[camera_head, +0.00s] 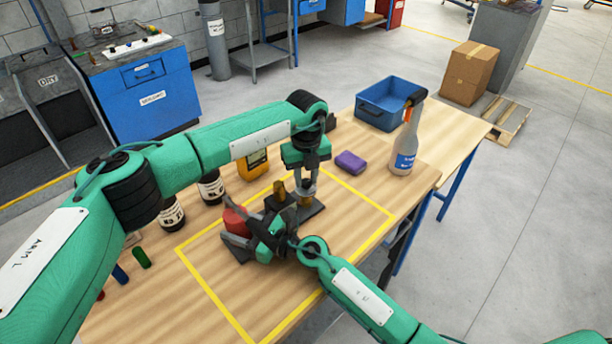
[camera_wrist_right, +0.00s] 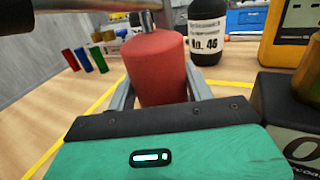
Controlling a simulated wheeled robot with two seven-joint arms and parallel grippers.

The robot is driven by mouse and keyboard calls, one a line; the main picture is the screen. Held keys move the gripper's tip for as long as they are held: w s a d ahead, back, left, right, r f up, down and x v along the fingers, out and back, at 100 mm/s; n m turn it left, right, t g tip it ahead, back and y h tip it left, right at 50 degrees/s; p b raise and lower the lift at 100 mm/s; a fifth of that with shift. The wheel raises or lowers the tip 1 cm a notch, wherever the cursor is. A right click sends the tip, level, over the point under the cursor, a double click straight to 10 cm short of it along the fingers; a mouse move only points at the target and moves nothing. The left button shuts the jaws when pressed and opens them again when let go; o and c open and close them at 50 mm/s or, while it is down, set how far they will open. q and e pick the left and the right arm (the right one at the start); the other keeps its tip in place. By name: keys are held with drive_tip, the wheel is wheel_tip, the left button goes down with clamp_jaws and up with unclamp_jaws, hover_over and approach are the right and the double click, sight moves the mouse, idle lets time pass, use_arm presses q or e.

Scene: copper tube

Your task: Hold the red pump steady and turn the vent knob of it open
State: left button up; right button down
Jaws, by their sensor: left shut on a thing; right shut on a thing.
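The red pump (camera_head: 236,221) stands near the left side of the yellow-taped square, and its red body (camera_wrist_right: 157,68) is upright in the right wrist view. My right gripper (camera_head: 250,228) is shut around this body, one finger on each side. A dark block with brass fittings (camera_head: 279,190) is just right of the red body; a brass part also shows in the right wrist view (camera_wrist_right: 308,85). My left gripper (camera_head: 306,186) points down over the block, shut on what appears to be the vent knob (camera_head: 304,201). Its fingers partly hide the knob, and its turn angle cannot be told.
Dark bottles (camera_head: 211,187) and a yellow device (camera_head: 253,164) stand behind the pump. A purple block (camera_head: 350,162), a spray bottle (camera_head: 404,150) and a blue bin (camera_head: 381,104) are at the right. Coloured cylinders (camera_head: 141,257) stand at left. The front of the taped square is clear.

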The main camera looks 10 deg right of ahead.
sight(306, 181)
use_arm(q)
drive_tip(key=shift+w+a+n, duration=0.1)
drive_tip(key=shift+n, duration=1.8)
drive_tip(key=o, duration=1)
drive_tip(key=shift+c, duration=0.2)
drive_tip(key=shift+r, duration=0.1)
wheel_tip(306, 181, up, 12)
use_arm(e)
drive_tip(key=c, duration=0.5)
unclamp_jaws()
